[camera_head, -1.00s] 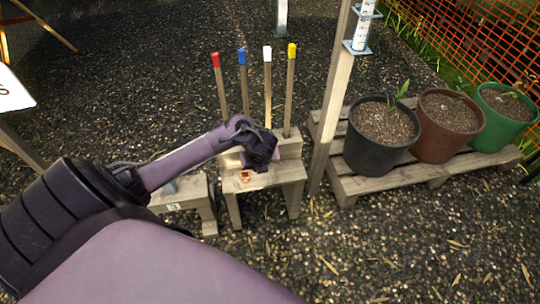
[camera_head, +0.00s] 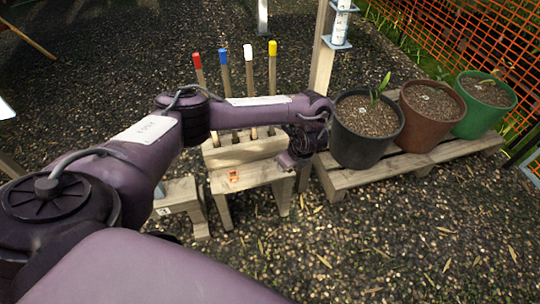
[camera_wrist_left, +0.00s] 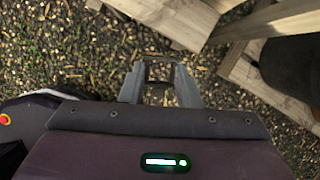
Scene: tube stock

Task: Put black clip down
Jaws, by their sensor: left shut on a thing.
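My left gripper (camera_head: 288,163) hangs at the right edge of the small wooden bench, left of the black pot. In the left wrist view, its two grey fingers (camera_wrist_left: 160,88) are shut on a small dark thing, which looks like the black clip (camera_wrist_left: 159,60). The clip is hard to make out and I cannot see it in the head view. Gravel and wooden edges lie beyond the fingertips. An orange clip-like piece (camera_head: 234,176) lies on the bench top (camera_head: 255,172). My right gripper is not in view.
A wooden post (camera_head: 322,65) rises behind my gripper. Black (camera_head: 362,145), brown (camera_head: 430,135) and green (camera_head: 484,118) pots stand on a pallet (camera_head: 375,177) at right. Gravel in front is clear.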

